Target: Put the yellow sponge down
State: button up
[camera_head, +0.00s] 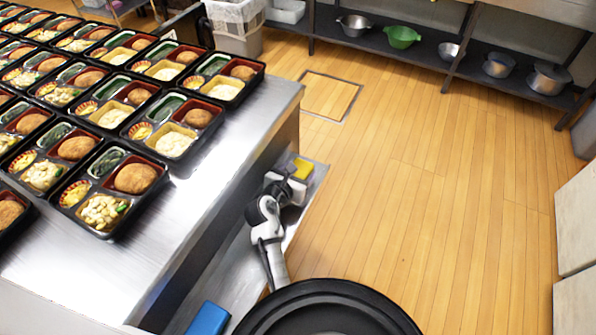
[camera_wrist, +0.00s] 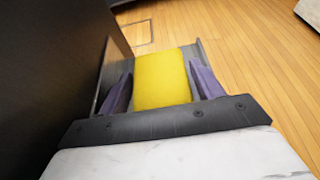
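The yellow sponge (camera_wrist: 161,84) sits between the two purple fingers of my gripper (camera_wrist: 160,70) in the wrist view. The fingers lean in against its two sides, and it looks gripped. In the head view the sponge (camera_head: 303,168) shows at the end of my arm, beyond my white gripper (camera_head: 290,186). It is over the far end of the low metal shelf (camera_head: 318,178) beside the table. I cannot tell whether its underside touches the shelf.
The steel table (camera_head: 225,160) with rows of filled bento trays (camera_head: 105,205) stands left of my arm. A blue object (camera_head: 208,319) lies on the near part of the low shelf. Wooden floor is clear to the right. A rack with bowls (camera_head: 403,37) stands at the back.

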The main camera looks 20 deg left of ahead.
jog(key=shift+o, duration=1)
jog(key=shift+r, duration=0.2)
jog(key=v, duration=1.2)
jog(key=shift+b, duration=0.3)
